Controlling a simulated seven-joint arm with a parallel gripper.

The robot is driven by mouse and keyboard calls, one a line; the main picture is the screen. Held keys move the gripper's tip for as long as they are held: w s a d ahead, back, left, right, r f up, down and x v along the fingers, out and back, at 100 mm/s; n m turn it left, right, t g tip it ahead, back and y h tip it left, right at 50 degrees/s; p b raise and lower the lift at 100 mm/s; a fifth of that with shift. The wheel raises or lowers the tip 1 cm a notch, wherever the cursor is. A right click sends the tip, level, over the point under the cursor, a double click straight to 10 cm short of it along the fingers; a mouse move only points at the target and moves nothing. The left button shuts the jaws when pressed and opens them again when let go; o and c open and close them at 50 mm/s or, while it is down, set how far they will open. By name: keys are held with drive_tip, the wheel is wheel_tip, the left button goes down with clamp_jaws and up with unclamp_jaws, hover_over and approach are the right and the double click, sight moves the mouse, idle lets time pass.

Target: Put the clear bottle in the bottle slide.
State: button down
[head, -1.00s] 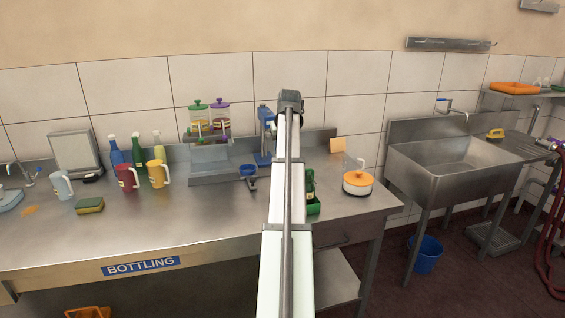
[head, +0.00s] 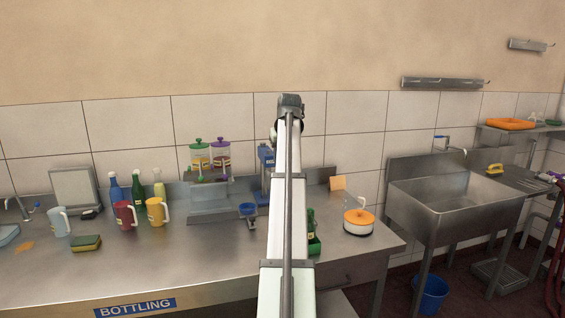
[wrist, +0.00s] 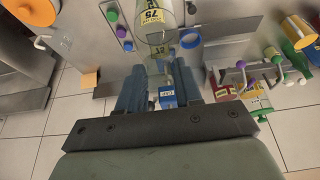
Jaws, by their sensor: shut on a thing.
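The clear bottle (wrist: 153,22), with a yellow label marked 75, shows at the top of the wrist view. My gripper (wrist: 160,82) is shut on its narrower end, between the two blue-grey fingers. In the head view my own arm hides the gripper and the bottle. A steel stepped tray (head: 210,210) under the pump jars looks like the bottle slide; I cannot be sure. The bottle appears in the air, apart from it. A blue stand marked CAP (wrist: 168,97) shows beyond the fingers.
A blue ring holder (head: 248,210) is at the tray's right. Pump jars (head: 220,155) stand above the tray. Mugs (head: 126,214) and bottles stand left.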

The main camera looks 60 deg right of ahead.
drive_tip(key=shift+r, duration=1.7)
